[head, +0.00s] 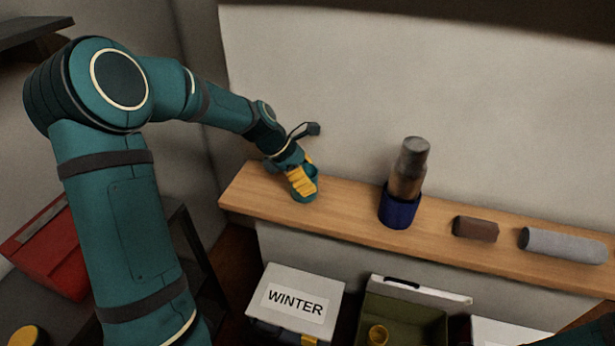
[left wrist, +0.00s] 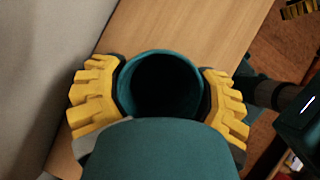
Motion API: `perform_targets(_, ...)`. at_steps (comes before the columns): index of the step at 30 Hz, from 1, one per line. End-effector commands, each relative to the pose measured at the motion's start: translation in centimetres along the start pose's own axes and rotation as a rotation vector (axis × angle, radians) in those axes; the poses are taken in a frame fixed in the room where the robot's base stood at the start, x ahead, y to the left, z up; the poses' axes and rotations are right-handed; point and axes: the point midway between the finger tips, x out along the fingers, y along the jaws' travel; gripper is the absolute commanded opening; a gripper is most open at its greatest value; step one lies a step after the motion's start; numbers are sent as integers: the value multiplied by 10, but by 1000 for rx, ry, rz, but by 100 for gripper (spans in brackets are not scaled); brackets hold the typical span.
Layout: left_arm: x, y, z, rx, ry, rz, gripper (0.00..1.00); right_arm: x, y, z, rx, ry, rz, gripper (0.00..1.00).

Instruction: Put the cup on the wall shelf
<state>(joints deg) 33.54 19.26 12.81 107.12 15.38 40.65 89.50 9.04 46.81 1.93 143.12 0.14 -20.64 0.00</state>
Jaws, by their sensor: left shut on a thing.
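The cup is teal and round, with a dark open mouth (left wrist: 160,88) facing the camera in the left wrist view. In the head view only a little teal of it shows around the yellow fingers. My left gripper (head: 301,182) is shut on it, with one yellow ridged finger on each side. The wooden wall shelf (head: 345,216) runs along the wall below and to the right. The cup is over the shelf's left part. Whether its base touches the board is hidden. My right gripper cannot be made out.
A blue holder (head: 398,209) with a grey-brown bottle (head: 410,165) stands right of the cup. A brown block (head: 475,228) and a grey roll (head: 562,245) lie farther right. Below are a WINTER box (head: 295,298) and an olive bin (head: 405,315). The board between cup and holder is bare.

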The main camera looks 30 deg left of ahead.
Motion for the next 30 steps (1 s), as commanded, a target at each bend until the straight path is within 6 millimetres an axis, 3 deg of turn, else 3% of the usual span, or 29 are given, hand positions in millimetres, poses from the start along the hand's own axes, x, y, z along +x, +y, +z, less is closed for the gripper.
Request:
perform_targets(7, 2, 0, -1, 0, 0, 0, 33, 1, 0, 0, 0, 0, 0, 46)
perform_targets(8, 2, 0, -1, 0, 0, 0, 77, 1, 0, 0, 0, 0, 0, 46)
perform_targets(10, 2, 0, -1, 0, 0, 0, 100, 1, 0, 0, 0, 0, 0, 46)
perform_targets(22, -6, 1, 1, 0, 0, 4, 100, -1, 0, 0, 0, 0, 0, 46)
perform_targets(30, -56, 1, 1, 0, 1, 5, 100, -2, -1, 0, 0, 0, 0, 46)
